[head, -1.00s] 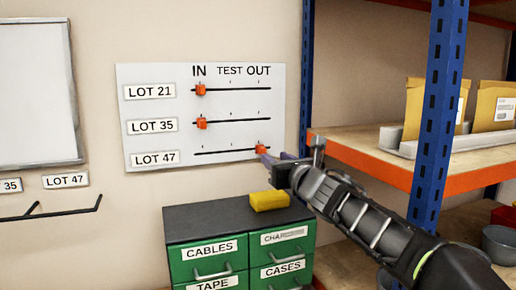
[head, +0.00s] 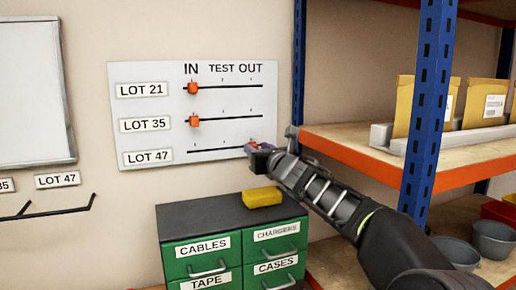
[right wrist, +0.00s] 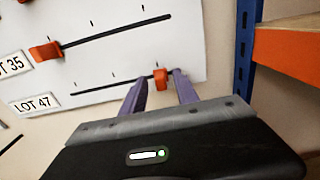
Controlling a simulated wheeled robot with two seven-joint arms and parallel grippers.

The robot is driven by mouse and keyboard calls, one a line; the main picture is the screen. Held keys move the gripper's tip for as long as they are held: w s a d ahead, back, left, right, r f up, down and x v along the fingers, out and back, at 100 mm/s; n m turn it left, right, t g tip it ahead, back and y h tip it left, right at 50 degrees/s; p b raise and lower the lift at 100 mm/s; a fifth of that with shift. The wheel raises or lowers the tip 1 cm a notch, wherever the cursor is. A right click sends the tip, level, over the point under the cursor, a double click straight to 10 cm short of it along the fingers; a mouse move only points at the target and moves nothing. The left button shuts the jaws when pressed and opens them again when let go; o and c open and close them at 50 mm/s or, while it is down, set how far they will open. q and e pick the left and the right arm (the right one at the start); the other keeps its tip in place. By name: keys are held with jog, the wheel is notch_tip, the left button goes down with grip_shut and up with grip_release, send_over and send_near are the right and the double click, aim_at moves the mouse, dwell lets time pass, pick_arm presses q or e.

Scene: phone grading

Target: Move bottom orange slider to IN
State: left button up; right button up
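The bottom orange slider (head: 250,148) is at the OUT end of the LOT 47 track on the white wall board (head: 225,140), partly hidden by my right gripper in the head view. It shows clearly in the right wrist view (right wrist: 161,78). My right gripper (right wrist: 158,82) is open, with its two purple fingers spread on either side of the slider. The slider is nearer the right finger; I cannot tell whether they touch. In the head view the right gripper (head: 256,147) reaches the board from the right. My left gripper is not in view.
The LOT 21 slider (head: 193,88) and LOT 35 slider (head: 194,121) are under IN. Below are a green drawer cabinet (head: 205,245) and a yellow block (head: 262,197). A blue shelf post (head: 299,80) and orange shelf edge (head: 370,166) stand right of the board.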

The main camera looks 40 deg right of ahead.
jog(key=shift+w, duration=0.1)
jog(key=shift+c, duration=0.4)
grip_shut()
dwell(1.0)
